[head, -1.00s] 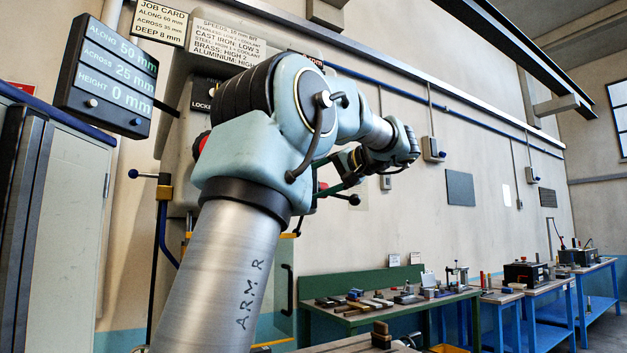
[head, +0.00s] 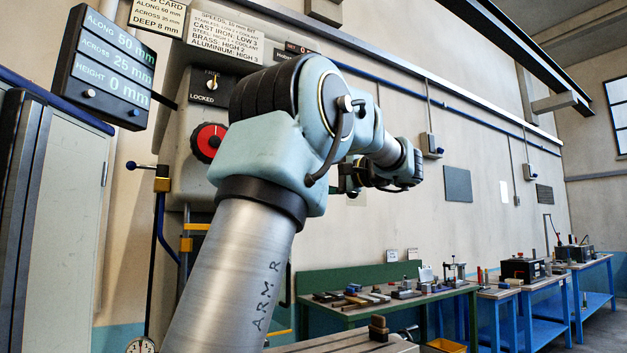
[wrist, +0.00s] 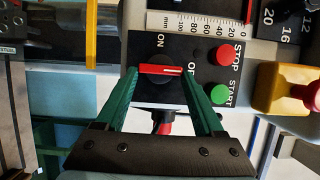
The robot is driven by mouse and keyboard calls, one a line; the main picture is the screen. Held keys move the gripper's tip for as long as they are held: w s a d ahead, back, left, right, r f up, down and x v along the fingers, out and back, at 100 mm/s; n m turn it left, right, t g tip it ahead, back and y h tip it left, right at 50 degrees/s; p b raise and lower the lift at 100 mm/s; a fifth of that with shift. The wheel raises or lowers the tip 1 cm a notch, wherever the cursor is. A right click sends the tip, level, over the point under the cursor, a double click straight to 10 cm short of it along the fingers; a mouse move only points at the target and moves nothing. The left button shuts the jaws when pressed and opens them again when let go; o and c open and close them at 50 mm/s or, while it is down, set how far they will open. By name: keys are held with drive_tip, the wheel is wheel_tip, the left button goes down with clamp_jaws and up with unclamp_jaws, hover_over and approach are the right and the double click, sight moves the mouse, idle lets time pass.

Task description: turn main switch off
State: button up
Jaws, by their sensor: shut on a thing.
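The main switch (wrist: 160,71) shows in the wrist view as a black rotary knob with a red bar on a black panel. The bar lies level in the picture, its white mark towards the right. In the head view my arm hides the switch, and my fingers cannot be made out.
Beside the switch are a red STOP button (wrist: 226,54) and a green START button (wrist: 220,94). A yellow block with a red knob (wrist: 314,96) is at the right. The head view shows a red dial (head: 208,143), a digital readout (head: 106,68) and a green bench (head: 395,300).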

idle(0.4)
drive_tip(key=o, duration=1.4)
drive_tip(key=shift+b+v, duration=1.3)
drive_tip(key=shift+v, duration=4.1)
